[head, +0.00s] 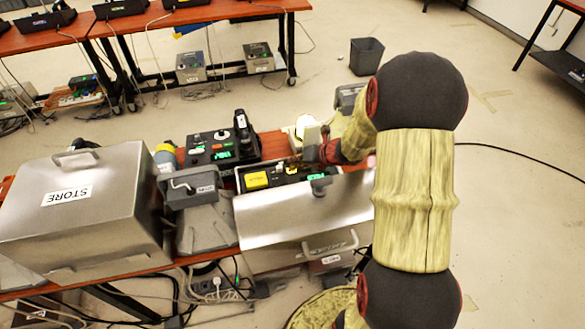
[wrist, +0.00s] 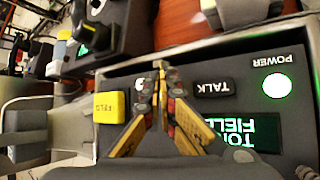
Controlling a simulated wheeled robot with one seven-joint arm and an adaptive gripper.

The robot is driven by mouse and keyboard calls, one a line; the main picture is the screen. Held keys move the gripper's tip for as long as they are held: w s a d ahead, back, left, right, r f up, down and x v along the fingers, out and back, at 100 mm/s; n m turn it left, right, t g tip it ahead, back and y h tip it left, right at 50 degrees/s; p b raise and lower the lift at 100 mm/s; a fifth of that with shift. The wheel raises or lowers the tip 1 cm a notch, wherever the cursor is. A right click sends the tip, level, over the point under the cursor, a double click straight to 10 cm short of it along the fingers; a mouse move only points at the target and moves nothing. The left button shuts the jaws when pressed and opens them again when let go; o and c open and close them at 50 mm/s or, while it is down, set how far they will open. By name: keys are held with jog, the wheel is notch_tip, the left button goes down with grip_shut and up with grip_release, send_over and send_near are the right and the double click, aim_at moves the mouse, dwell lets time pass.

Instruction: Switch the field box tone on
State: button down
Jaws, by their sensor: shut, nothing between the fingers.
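The field box (head: 240,180) stands open on the red table, its silver lid (head: 300,212) folded toward the front. In the wrist view its dark panel carries a yellow FIELD button (wrist: 108,107), a black TALK button (wrist: 213,88), a glowing round POWER light (wrist: 277,86) and a green-lit display (wrist: 250,135). The display's text is upside down and partly cut off; it seems to read TONE FIELD. My gripper (wrist: 161,66) is shut and empty, over the panel between FIELD and TALK. Its fingers hide part of the panel and a white marking there. I cannot tell whether the fingertips touch it.
A black desk unit (head: 222,148) with a handset stands behind the box. A grey case (head: 193,187) and a large silver STORE box (head: 75,205) stand to the left. A bin (head: 366,56) stands on the floor behind. Floor to the right is mostly clear, with a cable.

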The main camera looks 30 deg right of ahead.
jog(key=shift+r, duration=0.1)
notch_tip(320, 180, up, 6)
jog(key=p, duration=0.5)
jog(key=shift+p, duration=0.3)
dwell(0.4)
